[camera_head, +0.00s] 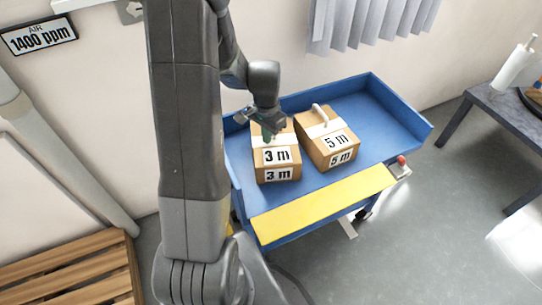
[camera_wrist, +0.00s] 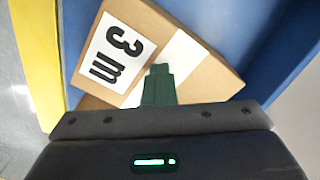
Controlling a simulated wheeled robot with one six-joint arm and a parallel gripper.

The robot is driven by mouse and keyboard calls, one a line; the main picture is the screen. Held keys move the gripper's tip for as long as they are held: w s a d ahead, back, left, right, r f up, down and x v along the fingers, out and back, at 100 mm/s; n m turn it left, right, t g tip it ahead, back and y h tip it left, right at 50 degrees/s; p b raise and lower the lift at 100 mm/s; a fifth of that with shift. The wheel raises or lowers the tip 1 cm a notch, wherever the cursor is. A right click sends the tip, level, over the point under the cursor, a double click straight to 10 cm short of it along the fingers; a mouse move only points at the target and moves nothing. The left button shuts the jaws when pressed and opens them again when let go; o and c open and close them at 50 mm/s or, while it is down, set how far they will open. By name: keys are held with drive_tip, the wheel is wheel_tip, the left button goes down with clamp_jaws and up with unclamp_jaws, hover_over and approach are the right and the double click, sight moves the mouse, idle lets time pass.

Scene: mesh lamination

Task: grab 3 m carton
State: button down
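The 3 m carton (camera_head: 276,160) is a brown box with a white band and "3 m" labels. It sits on the left part of the blue cart, label side to the front. My gripper (camera_head: 268,136) points down at the middle of its top. In the wrist view, the green fingers (camera_wrist: 158,85) are together over the white band of the 3 m carton (camera_wrist: 180,28). They look shut at the carton's top; its handle is hidden there. I cannot tell whether the carton is lifted off the cart floor.
The 5 m carton (camera_head: 328,141), with a white handle on top, stands close on the right. The blue cart (camera_head: 385,130) has raised sides and a yellow front edge (camera_head: 322,203). A wooden pallet (camera_head: 75,270) is at lower left. A table (camera_head: 505,110) stands at right.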

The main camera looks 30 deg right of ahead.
drive_tip(key=c, duration=0.9)
unclamp_jaws()
